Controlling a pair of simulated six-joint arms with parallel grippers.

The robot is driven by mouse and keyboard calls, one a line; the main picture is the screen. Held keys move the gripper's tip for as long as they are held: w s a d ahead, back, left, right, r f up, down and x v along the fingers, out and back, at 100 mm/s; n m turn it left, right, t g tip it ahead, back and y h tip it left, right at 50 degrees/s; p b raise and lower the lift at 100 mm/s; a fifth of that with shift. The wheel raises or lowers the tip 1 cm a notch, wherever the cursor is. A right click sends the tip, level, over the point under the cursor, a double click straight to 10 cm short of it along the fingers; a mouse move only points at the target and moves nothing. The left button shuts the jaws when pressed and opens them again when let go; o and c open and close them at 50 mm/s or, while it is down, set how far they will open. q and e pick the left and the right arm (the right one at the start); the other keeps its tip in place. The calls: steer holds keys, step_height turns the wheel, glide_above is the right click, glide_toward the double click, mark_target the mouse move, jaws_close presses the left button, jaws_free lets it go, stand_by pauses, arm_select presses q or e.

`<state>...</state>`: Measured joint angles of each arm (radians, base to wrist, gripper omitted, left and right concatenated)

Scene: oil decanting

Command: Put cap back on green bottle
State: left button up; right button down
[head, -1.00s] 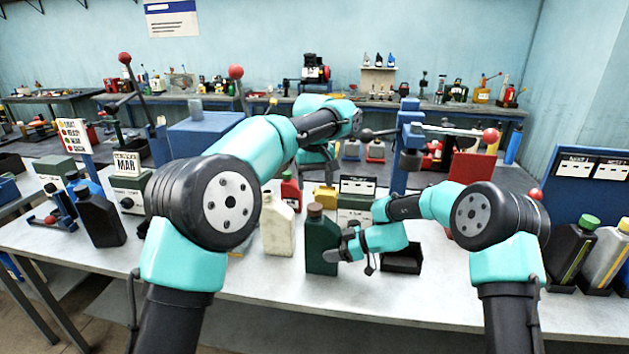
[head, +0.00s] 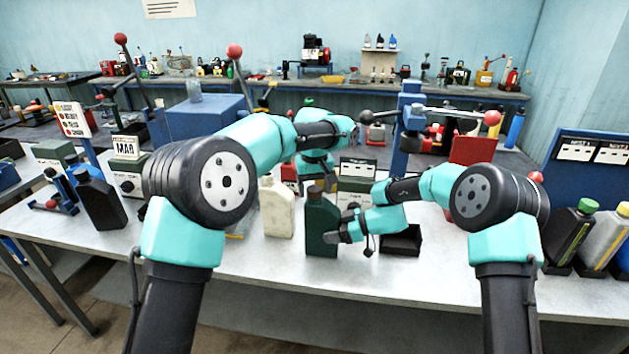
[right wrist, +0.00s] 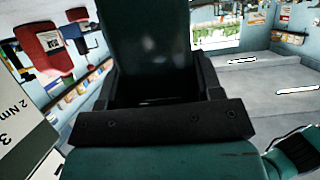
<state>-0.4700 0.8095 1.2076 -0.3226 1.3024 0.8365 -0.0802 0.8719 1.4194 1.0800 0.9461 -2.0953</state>
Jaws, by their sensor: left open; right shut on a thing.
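The dark green bottle (head: 321,226) stands upright on the bench near the middle of the head view. A brownish cap (head: 315,191) shows at its mouth; I cannot tell how firmly it is seated. My right gripper (head: 333,237) is shut on the bottle's body from the right. The bottle (right wrist: 150,45) also fills the space between the fingers in the right wrist view, where its top is out of frame. My left gripper (head: 318,180) is open, just above or around the cap, its fingertips small and partly lost against the background.
A cream bottle (head: 276,208) stands close left of the green bottle. A black bottle (head: 101,204) is farther left. A dark open tray (head: 402,240) lies to the right. A blue press (head: 409,125) stands behind. The bench front is clear.

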arm_select(q)
steer(key=c, duration=0.9)
steer(key=m, duration=0.4)
steer(key=shift+c, duration=0.3)
steer(key=m, duration=0.3)
steer(key=shift+m, duration=0.4)
steer(key=m, duration=0.7)
steer(key=o, duration=1)
